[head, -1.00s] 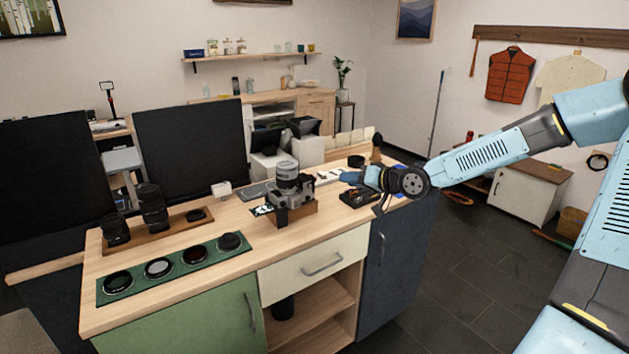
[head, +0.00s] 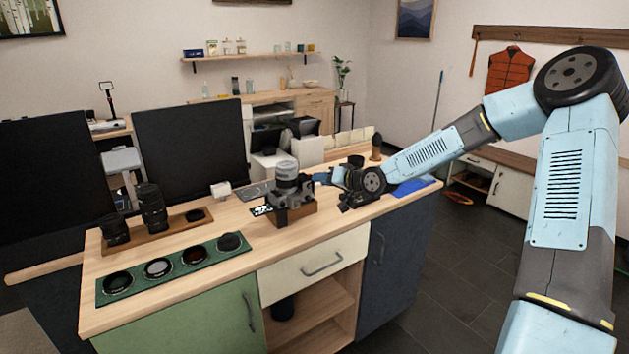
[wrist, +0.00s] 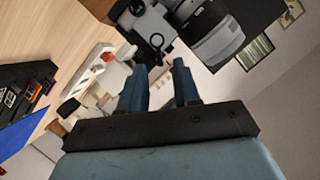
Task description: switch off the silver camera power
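The silver camera (head: 287,190) with its large lens pointing up sits on a wooden block (head: 298,215) on the table. My gripper (head: 318,177) is just to the right of the camera, at about its height, apart from it as far as I can tell. In the wrist view my gripper (wrist: 160,78) shows two blue fingers with a gap between them and nothing held. The camera body (wrist: 150,24) and its silver lens (wrist: 214,32) lie beyond the fingertips at the top.
Two black lenses stand on a wooden tray (head: 172,228) at the left. A green mat (head: 215,256) with several round filters lies in front. A blue cloth or mat (head: 414,185) lies at the table's right end. A black organiser (wrist: 22,92) shows at left in the wrist view.

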